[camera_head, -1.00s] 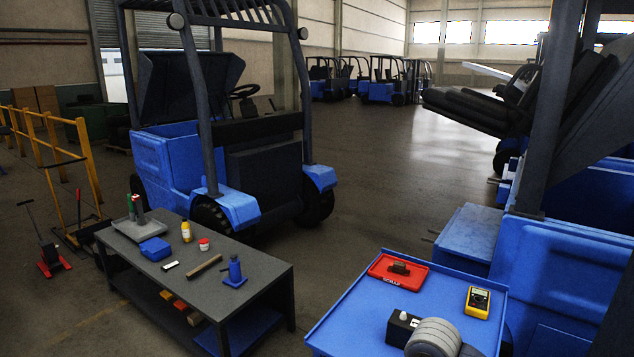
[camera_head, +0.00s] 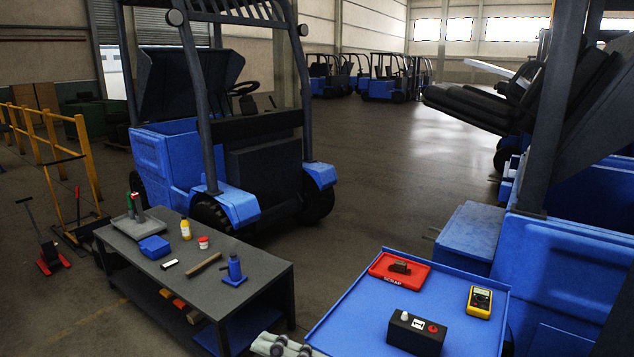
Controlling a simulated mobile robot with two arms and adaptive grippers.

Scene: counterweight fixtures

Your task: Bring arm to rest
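No gripper can be made out in the head view. A pale grey part with dark round pieces, likely of one of my arms, shows at the bottom edge between the dark bench (camera_head: 290,262) and the blue cart (camera_head: 350,302). Which arm it belongs to cannot be told. Nothing covers the box's top.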

